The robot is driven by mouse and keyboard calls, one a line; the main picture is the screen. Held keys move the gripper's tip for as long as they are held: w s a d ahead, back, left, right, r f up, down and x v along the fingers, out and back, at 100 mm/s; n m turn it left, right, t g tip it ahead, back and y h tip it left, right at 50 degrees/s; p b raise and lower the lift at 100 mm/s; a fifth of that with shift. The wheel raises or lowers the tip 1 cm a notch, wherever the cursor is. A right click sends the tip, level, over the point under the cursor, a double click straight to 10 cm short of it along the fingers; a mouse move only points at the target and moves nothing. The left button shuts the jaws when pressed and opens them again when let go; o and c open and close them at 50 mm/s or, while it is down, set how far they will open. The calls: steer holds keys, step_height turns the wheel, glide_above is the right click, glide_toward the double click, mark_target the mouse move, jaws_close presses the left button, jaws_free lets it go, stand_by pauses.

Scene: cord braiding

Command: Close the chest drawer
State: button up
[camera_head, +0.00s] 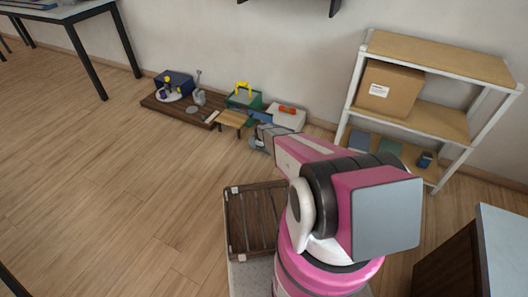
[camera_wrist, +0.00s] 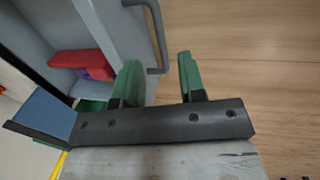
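The grey chest drawer (camera_wrist: 112,30) is open in the wrist view, with a red block (camera_wrist: 80,59) and a purple piece inside. Its dark bar handle (camera_wrist: 158,38) stands out from the front panel. My gripper (camera_wrist: 160,78) is open, its green fingers apart, with the handle's near end showing between them. The left finger overlaps the drawer front in the picture; I cannot tell whether either finger touches. In the head view the chest (camera_head: 289,118) is a small pale box by the wall with an orange item on top. My arm hides part of the drawer there.
A green toolbox (camera_head: 243,101) with a yellow handle and a small wooden stool (camera_head: 231,119) stand left of the chest. A shelf (camera_head: 440,62) with a cardboard box (camera_head: 389,89) stands to the right. A slatted wooden crate (camera_head: 253,215) is close by my arm.

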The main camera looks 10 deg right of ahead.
steer(key=f, duration=0.3)
steer(key=w+f, duration=0.1)
steer(key=f, duration=0.1)
steer(key=shift+d+f, duration=0.15)
steer(key=shift+d, duration=0.15)
jaws_close()
steer(key=w+d, duration=0.3)
steer(key=w, duration=0.2)
steer(key=w+d, duration=0.4)
steer(key=w, duration=0.1)
steer(key=w+d, duration=0.4)
steer(key=w, duration=0.1)
steer(key=shift+w+d, duration=0.1)
steer(key=shift+w, duration=0.15)
jaws_free()
